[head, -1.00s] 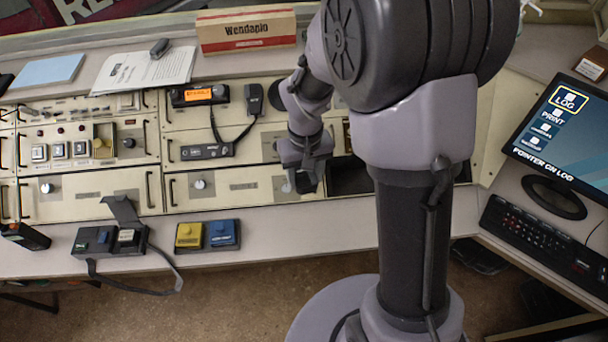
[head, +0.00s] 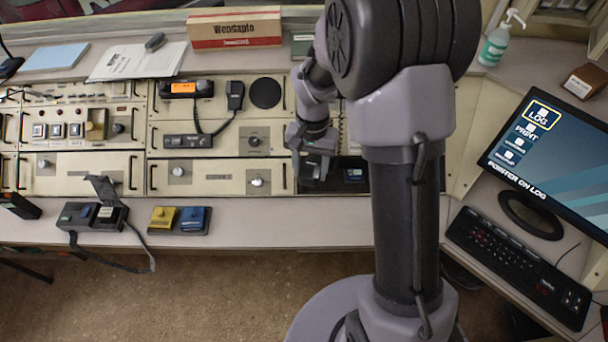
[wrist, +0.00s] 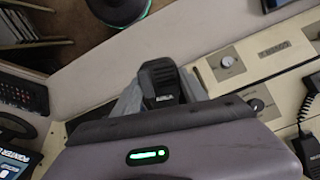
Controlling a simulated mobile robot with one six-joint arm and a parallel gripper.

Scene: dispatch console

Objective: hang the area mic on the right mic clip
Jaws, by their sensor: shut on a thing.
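My gripper (wrist: 163,92) is shut on a black hand mic (wrist: 160,80), one finger on each side of it in the wrist view. In the head view my gripper (head: 314,168) is over the right part of the console front, by a dark open bay; the held mic is hard to make out there. Another black mic (head: 235,94) with a cord hangs on the upper panel, left of a round black speaker (head: 265,93). I cannot make out the right mic clip; my arm covers part of the panel there.
A radio (head: 187,89) with an orange display is at left. Blue and yellow button boxes (head: 179,219) and a strapped device (head: 92,215) stand on the front ledge. A monitor (head: 560,165) and keyboard (head: 518,264) are at right. The ledge (head: 290,222) beside the button boxes is clear.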

